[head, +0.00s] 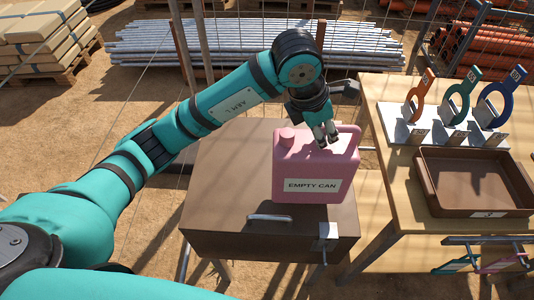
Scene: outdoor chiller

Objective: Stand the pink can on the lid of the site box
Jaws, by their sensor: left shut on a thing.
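The pink can (312,165), with a white label reading "EMPTY CAN", is upright at the right part of the brown lid of the site box (225,190). Its base appears to be at the lid surface, but I cannot tell if its full weight rests there. My left gripper (327,139) reaches down from above and is shut on the can's top handle. The handle is partly hidden by the fingers. My right gripper is not in view.
A wooden table (400,200) stands close on the right, with a brown tray (476,182) and a white rack (445,127) of coloured ring-shaped tools. The lid's left part is clear. A wire fence, pipes and stacked boards (40,35) lie behind.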

